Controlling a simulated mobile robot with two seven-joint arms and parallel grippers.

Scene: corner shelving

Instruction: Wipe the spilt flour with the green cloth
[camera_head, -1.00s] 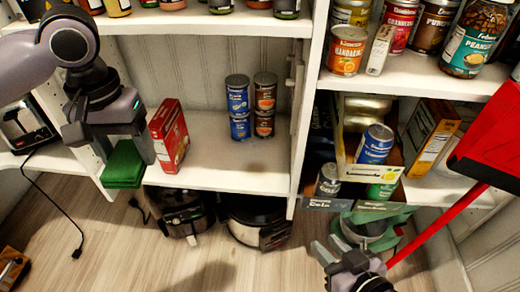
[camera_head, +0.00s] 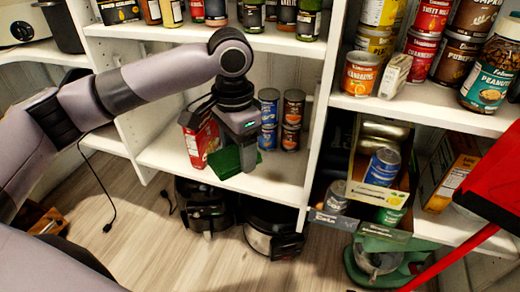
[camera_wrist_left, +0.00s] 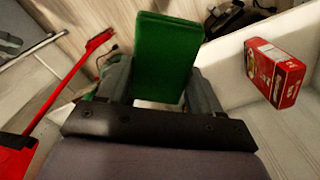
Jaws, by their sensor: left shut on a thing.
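The green cloth (camera_head: 223,162) is a thick folded pad at the lower middle shelf, beside a red box. My left gripper (camera_head: 241,152) is shut on it, reaching in over the shelf. In the left wrist view the cloth (camera_wrist_left: 165,58) stands out between the two fingers of my left gripper (camera_wrist_left: 160,88). I cannot tell whether the cloth touches the shelf board. I cannot make out the spilt flour on the white shelf (camera_head: 165,157). My right gripper does not show now.
The red box (camera_head: 206,143) stands just left of my left gripper; it also shows in the left wrist view (camera_wrist_left: 274,74). Stacked blue and brown cans (camera_head: 291,120) stand close behind on the right. Black appliances (camera_head: 203,205) sit on the floor below. A red dustpan (camera_head: 495,180) is at the right.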

